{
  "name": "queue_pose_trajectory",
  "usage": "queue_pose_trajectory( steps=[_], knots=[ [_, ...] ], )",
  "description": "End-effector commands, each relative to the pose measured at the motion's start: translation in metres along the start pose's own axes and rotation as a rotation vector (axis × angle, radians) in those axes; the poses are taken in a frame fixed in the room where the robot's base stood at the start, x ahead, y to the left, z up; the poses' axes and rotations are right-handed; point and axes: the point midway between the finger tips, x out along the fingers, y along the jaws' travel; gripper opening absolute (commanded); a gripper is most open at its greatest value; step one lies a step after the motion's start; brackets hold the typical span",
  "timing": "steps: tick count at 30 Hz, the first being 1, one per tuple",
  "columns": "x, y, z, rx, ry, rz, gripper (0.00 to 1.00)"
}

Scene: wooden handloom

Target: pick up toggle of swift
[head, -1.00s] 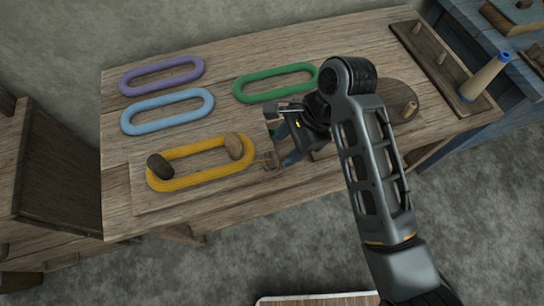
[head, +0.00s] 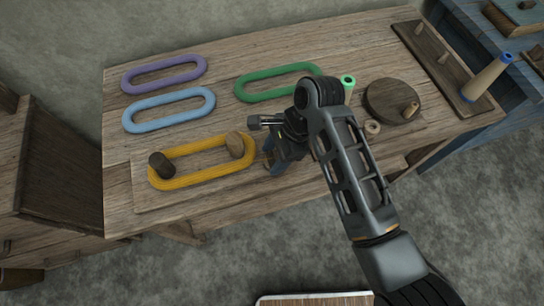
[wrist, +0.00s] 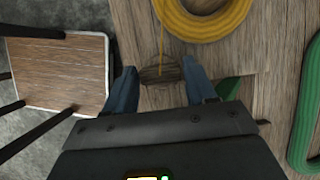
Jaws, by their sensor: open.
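The toggle of the swift is a small dark wooden piece in the wrist view (wrist: 160,73), with a yellow thread running up from it. It lies between the blue fingers of my gripper (wrist: 159,76), which are open with a finger on either side. In the head view my gripper (head: 273,158) is just right of the yellow skein (head: 190,179), and it hides the toggle. The skein is looped around a dark peg (head: 161,164) and a lighter wooden peg (head: 235,144) on the swift's board (head: 143,195). I cannot tell whether the fingers touch the toggle.
Purple (head: 165,75), light blue (head: 168,109) and green (head: 276,82) skeins lie behind on the wooden table. A round wooden disc (head: 390,100), a small ring (head: 372,127) and a pegged rack (head: 440,68) stand to the right. A green-topped piece (head: 347,82) is behind my arm.

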Motion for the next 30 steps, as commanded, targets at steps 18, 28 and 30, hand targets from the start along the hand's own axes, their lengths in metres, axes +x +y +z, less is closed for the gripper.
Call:
queue_pose_trajectory(
  steps=[18, 28, 30],
  knots=[
    [-0.001, 0.000, 0.000, 0.000, 0.000, 0.000, 0.19],
    [-0.009, -0.001, 0.004, -0.002, 0.000, -0.002, 0.19],
    [-0.016, -0.001, 0.007, -0.003, 0.000, -0.003, 0.19]
  ],
)
